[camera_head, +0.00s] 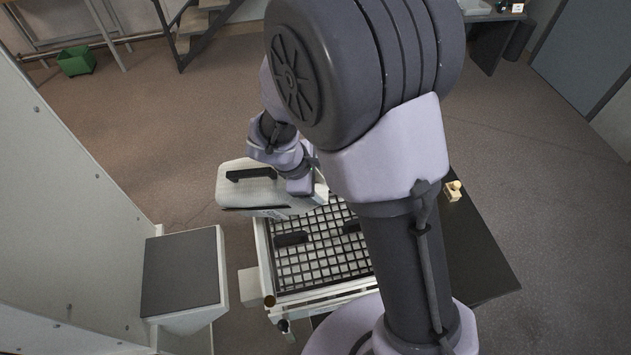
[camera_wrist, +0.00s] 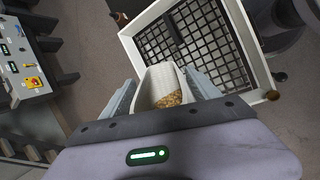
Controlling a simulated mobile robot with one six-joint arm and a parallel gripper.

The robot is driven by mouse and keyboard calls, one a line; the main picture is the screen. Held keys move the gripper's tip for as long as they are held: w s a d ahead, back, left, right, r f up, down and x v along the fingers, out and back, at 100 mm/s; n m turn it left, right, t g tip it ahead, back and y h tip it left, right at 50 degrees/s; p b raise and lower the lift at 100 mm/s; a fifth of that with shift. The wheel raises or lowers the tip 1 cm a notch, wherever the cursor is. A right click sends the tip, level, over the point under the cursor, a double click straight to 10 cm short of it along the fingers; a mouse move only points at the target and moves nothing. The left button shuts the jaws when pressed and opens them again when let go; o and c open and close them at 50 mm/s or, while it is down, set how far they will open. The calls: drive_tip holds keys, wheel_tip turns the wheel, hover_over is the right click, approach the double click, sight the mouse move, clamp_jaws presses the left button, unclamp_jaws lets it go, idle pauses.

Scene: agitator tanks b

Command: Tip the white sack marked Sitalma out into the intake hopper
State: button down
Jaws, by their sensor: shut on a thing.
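My arm hides the hopper's right side in the head view. No pellets show on the grid.
A dark-topped pale stand (camera_head: 182,272) is left of the hopper, beside a tall pale panel (camera_head: 60,190). A black table (camera_head: 475,250) with a small beige item (camera_head: 453,191) is at right. A control panel with a red button (camera_wrist: 35,83) shows in the wrist view.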

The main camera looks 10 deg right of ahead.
sight(327, 195)
idle(0.3)
drive_tip(key=shift+s+d+f+y+b, duration=0.1)
drive_tip(key=shift+d+f+y+b, duration=0.15)
drive_tip(key=shift+f+b, duration=0.2)
drive_tip(key=shift+d+f+y+b, duration=0.15)
drive_tip(key=shift+f+y+b, duration=0.1)
drive_tip(key=shift+f+b, duration=0.2)
drive_tip(key=shift+s+d+f+t+y+b, duration=0.15)
drive_tip(key=shift+d+f+y+b, duration=0.1)
drive_tip(key=shift+f, duration=0.25)
drive_tip(key=shift+d+f+t+y+b, duration=0.15)
drive_tip(key=shift+f+y+b, duration=0.1)
drive_tip(key=shift+f, duration=0.2)
drive_tip(key=shift+s+d+f+y, duration=0.2)
drive_tip(key=shift+d+f+y, duration=0.35)
drive_tip(key=shift+f, duration=0.25)
